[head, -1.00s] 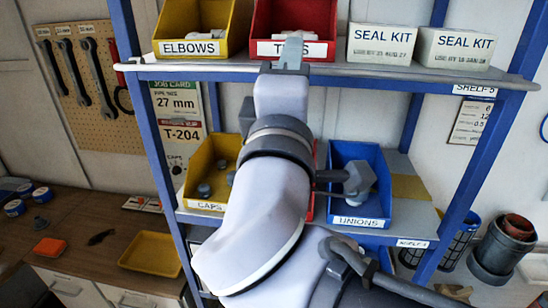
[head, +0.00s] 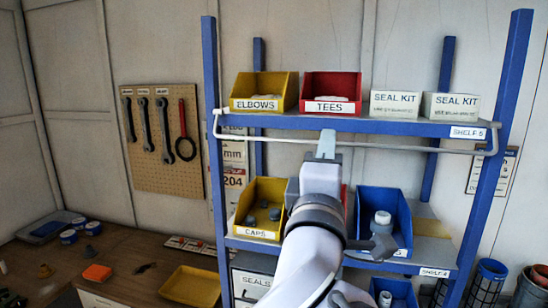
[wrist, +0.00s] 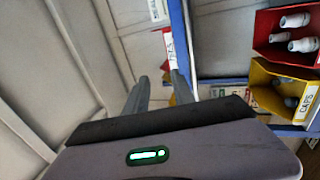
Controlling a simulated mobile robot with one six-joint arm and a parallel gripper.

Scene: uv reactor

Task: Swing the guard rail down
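The guard rail (head: 420,149) is a thin white bar with bent ends. It runs across the front of the upper shelf and shows a little below the shelf's blue edge. My gripper (head: 327,146) reaches up from below, in front of the rail's middle, and hides a short piece of it. I cannot tell whether they touch. In the wrist view the two fingers of my gripper (wrist: 160,90) stand apart with a gap between them, and I see nothing clearly held.
The upper shelf (head: 400,125) holds a yellow elbows bin (head: 264,91), a red tees bin (head: 331,92) and two seal kit boxes (head: 395,103). Below are a yellow caps bin (head: 259,235) and a blue unions bin (head: 395,207). Blue posts (head: 209,90) flank the shelves.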

